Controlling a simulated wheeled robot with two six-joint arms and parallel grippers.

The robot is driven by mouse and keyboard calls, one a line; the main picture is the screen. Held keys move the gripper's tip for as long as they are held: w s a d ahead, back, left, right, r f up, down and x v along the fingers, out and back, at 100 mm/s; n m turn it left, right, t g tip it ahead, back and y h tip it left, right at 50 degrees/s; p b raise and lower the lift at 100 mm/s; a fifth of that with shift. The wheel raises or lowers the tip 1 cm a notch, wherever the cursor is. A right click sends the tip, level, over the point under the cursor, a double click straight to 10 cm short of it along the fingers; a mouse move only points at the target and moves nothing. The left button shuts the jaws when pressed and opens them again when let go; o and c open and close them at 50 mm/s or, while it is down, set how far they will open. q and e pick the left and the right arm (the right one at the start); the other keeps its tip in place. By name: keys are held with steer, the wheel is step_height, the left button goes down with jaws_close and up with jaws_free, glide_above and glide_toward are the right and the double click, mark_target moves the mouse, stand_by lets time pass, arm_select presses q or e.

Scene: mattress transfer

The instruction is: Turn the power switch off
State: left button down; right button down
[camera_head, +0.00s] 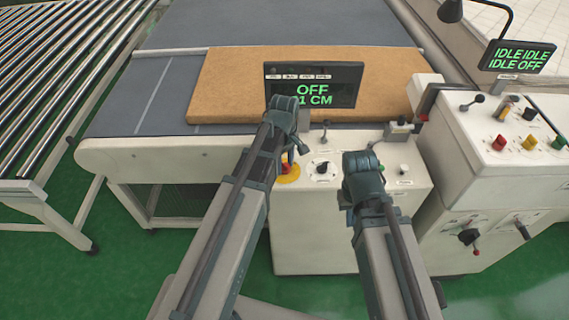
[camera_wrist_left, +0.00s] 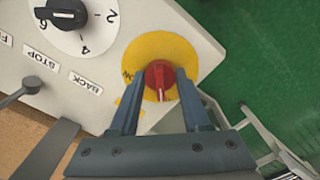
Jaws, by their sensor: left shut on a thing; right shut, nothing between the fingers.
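The red power switch knob (camera_head: 285,168) sits on a round yellow plate (camera_head: 291,179) on the white control panel (camera_head: 316,207). In the left wrist view the red knob (camera_wrist_left: 158,72) stands on its yellow plate (camera_wrist_left: 148,52), with a white mark on its face. My left gripper (camera_wrist_left: 160,84) has its fingers on both sides of the knob and is shut on it. In the head view my left gripper (camera_head: 293,150) points down at the switch. My right gripper (camera_head: 372,153) is shut and empty over the right part of the panel.
A black display (camera_head: 314,84) behind the panel reads OFF and a partly hidden CM value. A black dial (camera_head: 322,168) is right of the switch. A brown mattress (camera_head: 225,85) lies on the grey conveyor (camera_head: 130,95). A second console (camera_head: 500,150) stands at right.

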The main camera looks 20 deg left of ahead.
mark_target(285, 164)
arm_select(q)
steer(key=shift+n, duration=0.3)
stand_by(0.4)
steer(key=shift+c, duration=1.8)
jaws_free()
steer(key=shift+r, duration=0.1)
step_height(285, 164, up, 14)
steer(key=p, duration=1.3)
steer(key=shift+f+p, duration=0.2)
steer(key=shift+p, duration=0.2)
